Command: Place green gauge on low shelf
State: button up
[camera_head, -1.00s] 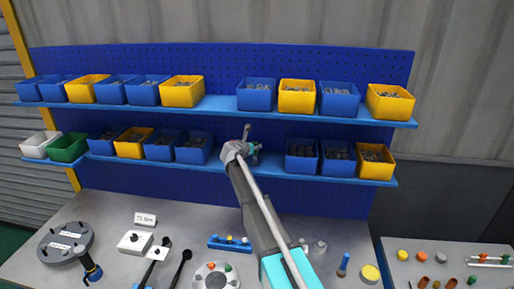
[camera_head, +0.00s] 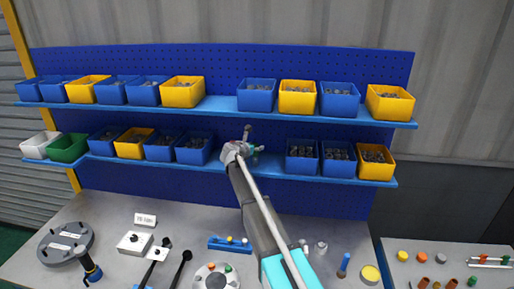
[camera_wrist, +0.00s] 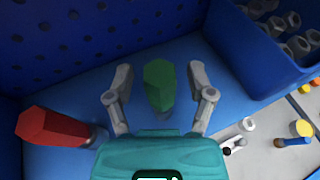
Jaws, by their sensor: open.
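The green gauge (camera_wrist: 159,84) stands on the blue low shelf (camera_wrist: 240,92) in the wrist view. My gripper (camera_wrist: 158,72) is open, with one finger on each side of the green gauge and a visible gap to both. A red gauge (camera_wrist: 55,127) is to the left, outside the fingers. In the head view my gripper (camera_head: 251,145) is at the low shelf (camera_head: 310,179), in the gap between the bins.
A blue bin (camera_wrist: 245,50) with metal parts is close to the right of my gripper in the wrist view. The pegboard (camera_head: 225,120) rises behind the shelf. The upper shelf (camera_head: 215,104) with several bins is above. The workbench (camera_head: 110,215) below holds tools and fixtures.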

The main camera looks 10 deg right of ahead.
jog(key=p+v, duration=0.3)
jog(key=v, duration=0.9)
jog(key=shift+r, duration=0.1)
dwell(0.4)
jog(key=s+d+f+m+g+y, duration=0.1)
jog(key=s+d+f+m+g, duration=0.3)
jog(key=s+m, duration=0.4)
jog(key=s+d+f+m+g+y, duration=0.25)
jog(key=s+d+f+m, duration=0.3)
jog(key=s, duration=0.35)
jog(key=s+f+m+g+y, duration=0.1)
jog(key=s+m+g+y, duration=0.1)
jog(key=s+m, duration=0.5)
jog(key=s+a+f+m+g+y, duration=0.1)
jog(key=s+f+m+g+y, duration=0.1)
jog(key=s+m+y, duration=0.2)
jog(key=s+m, duration=0.3)
jog(key=s, duration=0.5)
jog(key=shift+s+a+f+g, duration=0.15)
jog(key=shift+s+f+g, duration=0.15)
jog(key=shift+f+g, duration=0.05)
